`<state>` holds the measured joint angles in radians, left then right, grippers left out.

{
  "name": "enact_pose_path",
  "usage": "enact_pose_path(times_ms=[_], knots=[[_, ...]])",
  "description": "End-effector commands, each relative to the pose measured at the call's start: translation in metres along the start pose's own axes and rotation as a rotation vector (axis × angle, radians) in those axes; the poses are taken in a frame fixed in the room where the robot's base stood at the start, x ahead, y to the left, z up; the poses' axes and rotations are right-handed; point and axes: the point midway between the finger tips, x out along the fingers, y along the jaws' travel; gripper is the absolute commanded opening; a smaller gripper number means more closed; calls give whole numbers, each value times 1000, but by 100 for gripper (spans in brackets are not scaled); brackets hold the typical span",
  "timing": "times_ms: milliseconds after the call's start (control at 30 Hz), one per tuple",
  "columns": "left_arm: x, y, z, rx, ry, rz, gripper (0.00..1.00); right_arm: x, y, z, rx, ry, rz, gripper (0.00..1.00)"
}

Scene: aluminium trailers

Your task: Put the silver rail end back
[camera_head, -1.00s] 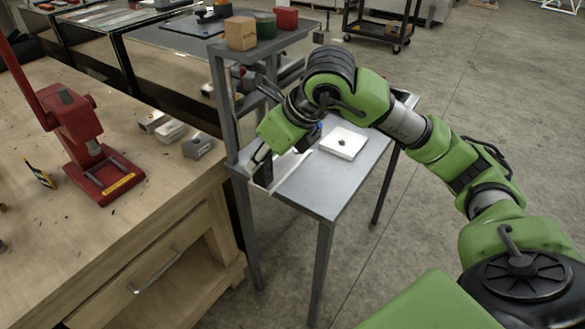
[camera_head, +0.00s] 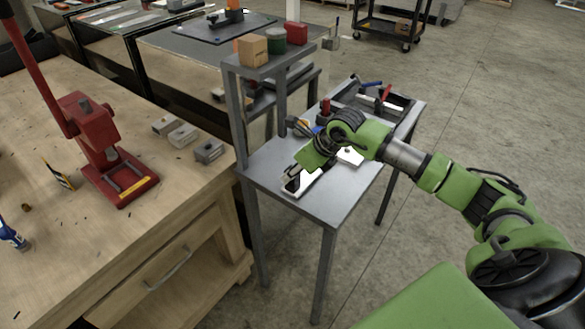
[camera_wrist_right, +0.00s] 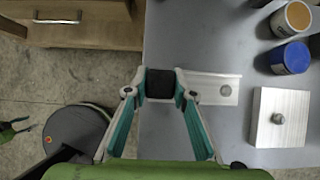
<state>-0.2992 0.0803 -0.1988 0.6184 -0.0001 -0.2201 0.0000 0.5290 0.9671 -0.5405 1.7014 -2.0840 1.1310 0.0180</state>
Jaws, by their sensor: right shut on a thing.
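The silver rail end (camera_wrist_right: 215,88) is a flat, pale metal piece with a small round hole or fastener near its right end. My right gripper (camera_wrist_right: 160,84) is shut on its left end. In the head view the right gripper (camera_head: 291,184) is low over the grey metal table (camera_head: 325,205), near its front left edge, and the rail end (camera_head: 312,184) shows partly beside the fingers. I cannot tell whether the rail end touches the tabletop. My left gripper is not in view.
A square pale plate with a knob (camera_wrist_right: 280,118) lies right of the rail end. A blue-lidded can (camera_wrist_right: 291,58) and an orange-topped can (camera_wrist_right: 292,18) stand beyond it. A shelf with blocks (camera_head: 253,50) rises at the table's left. The front of the table is clear.

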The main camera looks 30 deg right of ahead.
Motion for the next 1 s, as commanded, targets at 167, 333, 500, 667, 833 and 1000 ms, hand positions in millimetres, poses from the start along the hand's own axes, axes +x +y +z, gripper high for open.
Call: enact_pose_path(times_ms=[167, 333, 500, 667, 833, 1000], knots=[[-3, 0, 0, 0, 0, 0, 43, 3, 0, -1, -1, -5, -1, 0], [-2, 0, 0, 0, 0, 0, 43, 4, 0, -2, 0, -1, 0, 39], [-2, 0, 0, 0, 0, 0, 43, 4, 0, -2, 0, -1, 0, 40], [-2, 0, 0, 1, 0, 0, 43, 3, 0, -2, 0, -2, 0, 40], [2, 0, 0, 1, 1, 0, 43, -9, -1, -2, -2, -4, -3, 40], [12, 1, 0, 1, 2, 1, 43, -41, -2, -4, -3, -3, -6, 40]])
